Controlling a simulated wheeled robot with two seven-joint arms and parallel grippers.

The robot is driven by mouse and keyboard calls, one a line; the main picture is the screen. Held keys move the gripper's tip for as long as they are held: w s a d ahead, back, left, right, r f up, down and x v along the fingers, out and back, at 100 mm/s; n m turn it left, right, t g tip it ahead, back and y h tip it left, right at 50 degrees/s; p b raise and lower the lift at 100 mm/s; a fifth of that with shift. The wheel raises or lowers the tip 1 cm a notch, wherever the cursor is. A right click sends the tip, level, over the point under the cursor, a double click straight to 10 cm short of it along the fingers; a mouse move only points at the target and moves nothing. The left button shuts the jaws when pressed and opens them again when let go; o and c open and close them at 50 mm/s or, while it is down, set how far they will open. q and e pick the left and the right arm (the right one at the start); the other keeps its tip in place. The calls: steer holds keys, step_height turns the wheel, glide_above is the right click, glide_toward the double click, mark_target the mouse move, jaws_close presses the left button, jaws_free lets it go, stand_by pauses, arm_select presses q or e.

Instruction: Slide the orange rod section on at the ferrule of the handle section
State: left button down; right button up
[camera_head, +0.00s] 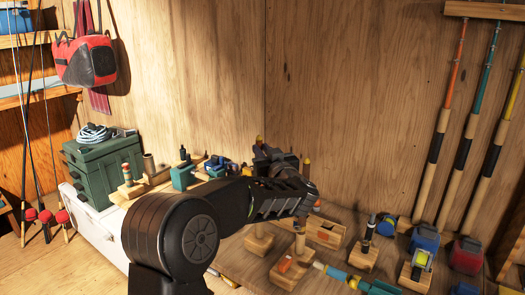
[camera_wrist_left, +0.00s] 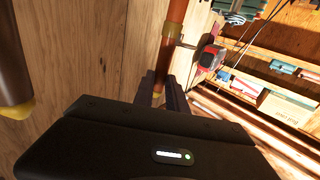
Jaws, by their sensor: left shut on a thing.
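My left gripper (camera_head: 284,165) reaches over the wooden bench in the head view. In the left wrist view the gripper (camera_wrist_left: 161,88) is shut on the orange rod section (camera_wrist_left: 178,12), which has a gold-coloured band (camera_wrist_left: 172,32) and runs up out of the fingers. In the head view most of the held section is hidden behind my gripper and arm. A short cork-coloured upright piece (camera_head: 300,238) stands in a wooden block below my gripper. I cannot tell whether it is the handle section, and no ferrule shows clearly. My right gripper is not in view.
Several wooden stands and small tackle pieces crowd the bench, including a dark upright piece (camera_head: 369,232) to the right. A green tackle box (camera_head: 100,165) stands at the left. Long rods (camera_head: 470,110) hang on the right wall. A brown tube (camera_wrist_left: 14,60) shows close in the wrist view.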

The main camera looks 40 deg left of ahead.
arm_select(q)
steer(key=shift+f, duration=0.25)
steer(key=c, duration=1.3)
jaws_free()
steer(key=b+v, duration=0.2)
steer(key=v, duration=0.5)
steer(key=shift+s+d, duration=0.25)
steer(key=shift+d, duration=0.1)
